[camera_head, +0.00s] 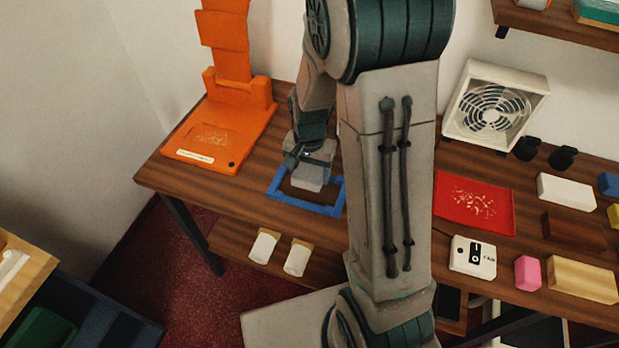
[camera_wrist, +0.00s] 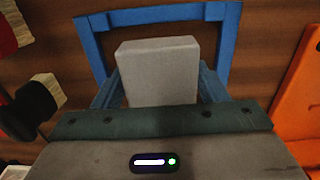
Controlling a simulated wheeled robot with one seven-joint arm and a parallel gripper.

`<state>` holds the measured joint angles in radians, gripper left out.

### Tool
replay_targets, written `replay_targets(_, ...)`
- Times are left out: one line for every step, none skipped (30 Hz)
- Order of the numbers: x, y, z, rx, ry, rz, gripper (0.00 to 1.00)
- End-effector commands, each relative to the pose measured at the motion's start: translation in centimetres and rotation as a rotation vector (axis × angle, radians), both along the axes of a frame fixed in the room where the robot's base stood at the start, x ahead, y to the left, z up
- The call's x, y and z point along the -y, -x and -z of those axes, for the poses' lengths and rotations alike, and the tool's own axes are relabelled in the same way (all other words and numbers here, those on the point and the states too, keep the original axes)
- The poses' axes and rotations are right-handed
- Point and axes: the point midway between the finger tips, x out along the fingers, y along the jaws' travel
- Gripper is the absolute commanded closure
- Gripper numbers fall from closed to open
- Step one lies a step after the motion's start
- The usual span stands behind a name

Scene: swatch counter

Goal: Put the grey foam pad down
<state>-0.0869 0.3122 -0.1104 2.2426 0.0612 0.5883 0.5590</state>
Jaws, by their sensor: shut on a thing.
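The grey foam pad (camera_wrist: 157,70) is a pale grey block held in my gripper (camera_wrist: 158,92), with a finger on each side of it in the wrist view. In the head view the grey foam pad (camera_head: 309,177) hangs below my gripper (camera_head: 311,160), over the blue square frame (camera_head: 297,203) on the wooden counter. The blue frame (camera_wrist: 160,16) shows around the pad in the wrist view. Part of the frame is hidden by my arm and gripper. I cannot tell whether the pad touches the counter.
An orange stand (camera_head: 215,135) is left of the blue frame. Right of my arm are a red mat (camera_head: 474,204), a white switch box (camera_head: 473,257), a white fan (camera_head: 495,105) and several coloured blocks. Two white-ended objects (camera_head: 263,246) sit at the lower front.

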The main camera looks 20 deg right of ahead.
Motion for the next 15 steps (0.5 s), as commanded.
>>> replay_targets(-0.1,0.1,0.4,-0.004,0.000,0.000,0.55)
replay_targets(-0.1,0.1,0.8,-0.005,0.000,0.001,0.55)
replay_targets(-0.1,0.1,1.3,-0.006,-0.001,0.001,0.55)
replay_targets(-0.1,0.2,1.8,-0.007,0.000,0.001,0.55)
replay_targets(-0.1,0.1,2.2,-0.006,-0.001,0.001,0.55)
replay_targets(-0.1,0.1,2.7,-0.006,-0.001,0.001,0.55)
replay_targets(-0.1,0.1,3.0,-0.004,-0.001,0.001,0.55)
replay_targets(0.0,0.1,3.3,-0.004,-0.001,0.002,0.55)
replay_targets(0.0,0.1,3.6,-0.004,0.000,0.002,0.55)
replay_targets(0.0,0.1,3.8,-0.002,0.000,0.002,0.55)
replay_targets(0.0,0.0,3.9,-0.001,0.000,0.002,0.55)
replay_targets(0.0,0.0,3.9,-0.001,-0.001,0.002,0.55)
replay_targets(0.0,0.0,4.0,0.000,0.000,0.002,0.55)
replay_targets(0.0,0.0,4.0,0.000,0.000,0.001,0.55)
replay_targets(0.0,0.0,4.0,0.000,0.000,0.001,0.55)
